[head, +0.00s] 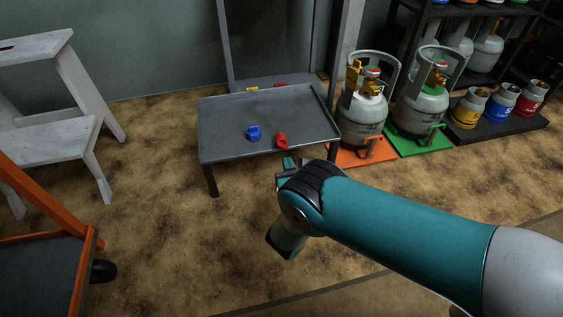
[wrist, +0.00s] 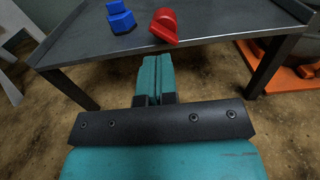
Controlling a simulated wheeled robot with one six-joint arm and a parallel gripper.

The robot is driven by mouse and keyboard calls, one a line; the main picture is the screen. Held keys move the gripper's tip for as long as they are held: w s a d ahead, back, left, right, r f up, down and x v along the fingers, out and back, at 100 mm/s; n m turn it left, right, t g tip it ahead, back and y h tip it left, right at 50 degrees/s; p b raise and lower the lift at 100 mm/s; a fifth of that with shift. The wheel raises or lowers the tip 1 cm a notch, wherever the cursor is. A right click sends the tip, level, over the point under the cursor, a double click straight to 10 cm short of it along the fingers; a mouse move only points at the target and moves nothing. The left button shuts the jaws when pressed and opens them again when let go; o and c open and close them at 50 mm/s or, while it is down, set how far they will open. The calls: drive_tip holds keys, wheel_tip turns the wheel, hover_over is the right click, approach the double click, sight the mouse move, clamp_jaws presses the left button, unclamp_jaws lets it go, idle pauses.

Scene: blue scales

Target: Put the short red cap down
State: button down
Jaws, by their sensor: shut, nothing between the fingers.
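The short red cap (head: 281,140) rests on the dark grey tray table (head: 223,114), close to its front edge and tilted on its side. In the wrist view the red cap (wrist: 164,25) lies at the table's near edge, just beyond my fingertips. A blue cap (head: 254,133) stands to its left on the same table and also shows in the wrist view (wrist: 121,17). My gripper (wrist: 154,62) is shut and empty, in front of the table edge. It is apart from the red cap. In the head view my arm hides part of the gripper.
Gas cylinders stand right of the table on an orange scale (head: 366,154) and a green scale (head: 422,142). Small yellow, blue and red cylinders sit on a dark platform (head: 507,132). A white step stool (head: 62,143) stands at left, an orange-framed cart (head: 79,262) at lower left.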

sight(282, 146)
drive_tip(key=shift+b+x, duration=2.5)
drive_tip(key=shift+b, duration=0.45)
drive_tip(key=shift+w+d, duration=0.1)
drive_tip(key=shift+d, duration=0.05)
